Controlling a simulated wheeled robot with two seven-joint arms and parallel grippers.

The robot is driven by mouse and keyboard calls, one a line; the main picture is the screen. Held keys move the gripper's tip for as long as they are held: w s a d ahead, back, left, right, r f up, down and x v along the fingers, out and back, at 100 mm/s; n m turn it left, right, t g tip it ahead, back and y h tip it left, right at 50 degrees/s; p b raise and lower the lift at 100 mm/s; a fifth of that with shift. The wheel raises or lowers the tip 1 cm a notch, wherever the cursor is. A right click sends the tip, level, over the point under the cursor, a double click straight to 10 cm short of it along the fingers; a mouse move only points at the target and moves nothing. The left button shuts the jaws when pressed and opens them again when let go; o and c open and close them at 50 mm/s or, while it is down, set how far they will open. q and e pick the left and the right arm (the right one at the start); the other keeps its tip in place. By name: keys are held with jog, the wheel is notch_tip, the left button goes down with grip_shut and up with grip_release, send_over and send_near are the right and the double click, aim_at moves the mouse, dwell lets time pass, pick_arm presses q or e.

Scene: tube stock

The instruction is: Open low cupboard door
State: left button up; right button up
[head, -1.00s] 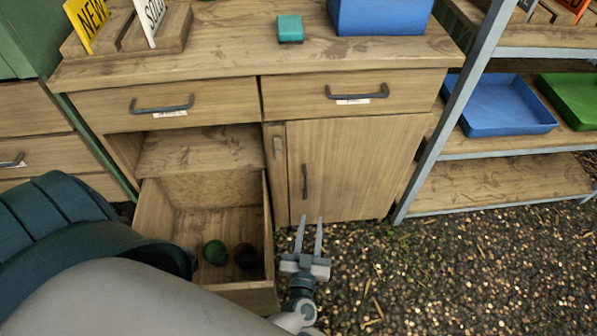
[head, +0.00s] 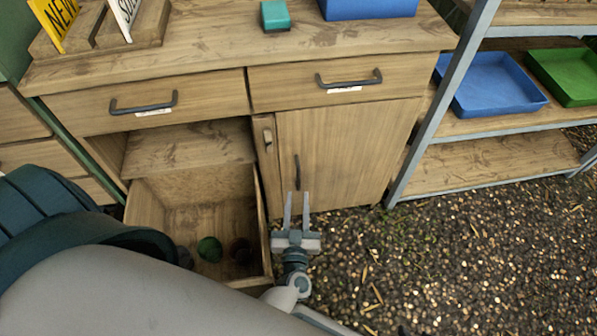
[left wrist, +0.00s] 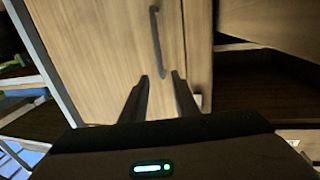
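The low cupboard door (head: 345,155) is shut, below the right-hand drawer. Its dark vertical handle (head: 297,172) sits near the door's left edge. My left gripper (head: 295,200) is open, in front of the lower part of the door, with its fingers pointing at the cabinet just below the handle. In the left wrist view the handle (left wrist: 155,42) stands ahead of the two parted fingers (left wrist: 158,82), with nothing between them. I cannot tell the exact gap to the handle. My right gripper is not in view.
An open low drawer (head: 262,225) juts out just left of my left gripper, holding a green pot (head: 209,249) and a dark brown one (head: 241,251). A metal-framed shelf (head: 435,115) stands to the right. Gravel floor (head: 460,260) in front is clear.

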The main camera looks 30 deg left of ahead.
aim_at(298, 174)
pick_arm(q)
jog(key=x, duration=1)
jog(key=shift+w+a+b, duration=0.1)
jog(key=shift+w+b, duration=0.1)
jog(key=shift+b, duration=0.15)
grip_shut()
